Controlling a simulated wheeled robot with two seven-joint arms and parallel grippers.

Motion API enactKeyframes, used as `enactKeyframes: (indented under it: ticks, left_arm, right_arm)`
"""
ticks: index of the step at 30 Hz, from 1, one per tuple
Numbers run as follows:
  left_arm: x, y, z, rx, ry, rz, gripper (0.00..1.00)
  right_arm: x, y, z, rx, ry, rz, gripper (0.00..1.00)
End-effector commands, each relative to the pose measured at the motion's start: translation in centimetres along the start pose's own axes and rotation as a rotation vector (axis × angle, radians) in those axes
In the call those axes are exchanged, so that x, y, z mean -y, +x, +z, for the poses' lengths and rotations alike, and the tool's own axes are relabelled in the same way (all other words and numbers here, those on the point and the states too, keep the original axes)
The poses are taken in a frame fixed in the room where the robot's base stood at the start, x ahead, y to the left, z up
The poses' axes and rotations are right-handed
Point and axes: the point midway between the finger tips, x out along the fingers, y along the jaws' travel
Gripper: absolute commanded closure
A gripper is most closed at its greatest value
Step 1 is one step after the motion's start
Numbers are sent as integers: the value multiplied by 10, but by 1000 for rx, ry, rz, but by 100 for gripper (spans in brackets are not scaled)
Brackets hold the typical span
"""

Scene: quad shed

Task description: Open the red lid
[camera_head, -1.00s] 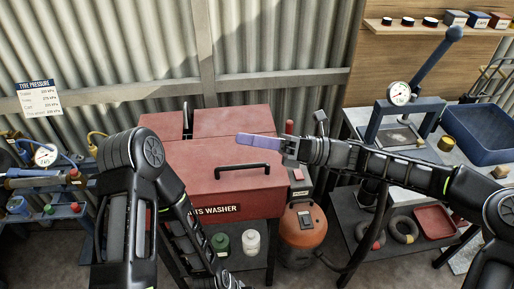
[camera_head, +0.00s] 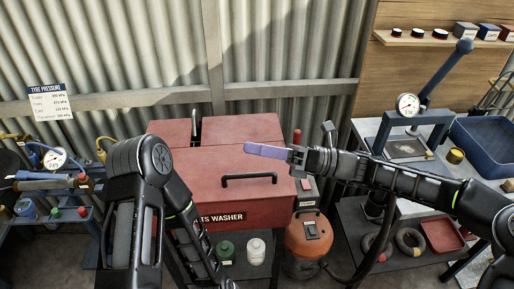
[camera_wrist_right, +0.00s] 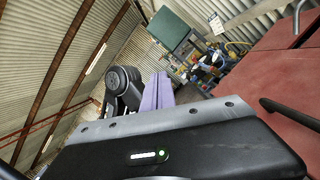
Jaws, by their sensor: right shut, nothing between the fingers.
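The red lid (camera_head: 215,160) is on top of the parts washer (camera_head: 260,213) and lies flat and closed. A black bar handle (camera_head: 249,179) is on its front part. My right gripper (camera_head: 268,151) has purple fingers that are shut and empty. It hangs above the right side of the lid, pointing left, behind and above the handle, apart from it as far as I can tell. In the right wrist view the purple fingers (camera_wrist_right: 157,93) are together, with the red lid (camera_wrist_right: 275,95) and part of the handle (camera_wrist_right: 290,112) at the right. My left arm covers the lid's left side; its gripper is out of sight.
An orange tank (camera_head: 309,240) stands right of the washer. A bench with a blue press (camera_head: 407,118) and a blue tray (camera_head: 485,140) is further right. A gauge bench (camera_head: 50,185) is at the left. A corrugated wall (camera_head: 290,50) is behind.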

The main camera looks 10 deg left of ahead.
Motion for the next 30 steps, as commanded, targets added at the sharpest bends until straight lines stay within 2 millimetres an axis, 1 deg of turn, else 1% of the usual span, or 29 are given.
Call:
enactKeyframes:
  ticks: [8, 12, 16, 24, 27, 30]
  left_arm:
    - [0, 0, 0, 0, 0, 0, 64]
    - [1, 2, 0, 0, 0, 0, 64]
    - [2, 6, -1, -2, 1, 2, 64]
    - [5, 16, -2, -5, 4, 5, 64]
    - [5, 18, -3, -6, 5, 6, 64]
    - [5, 18, -3, -6, 5, 7, 64]
  right_arm:
    - [0, 0, 0, 0, 0, 0, 100]
    - [1, -6, 0, 0, -1, -2, 100]
    - [2, -21, -1, 1, 0, -3, 100]
    - [2, -65, -1, 0, -1, -4, 100]
    - [2, -74, -1, 0, 0, -2, 100]
    - [0, -78, 0, 0, 0, 0, 100]
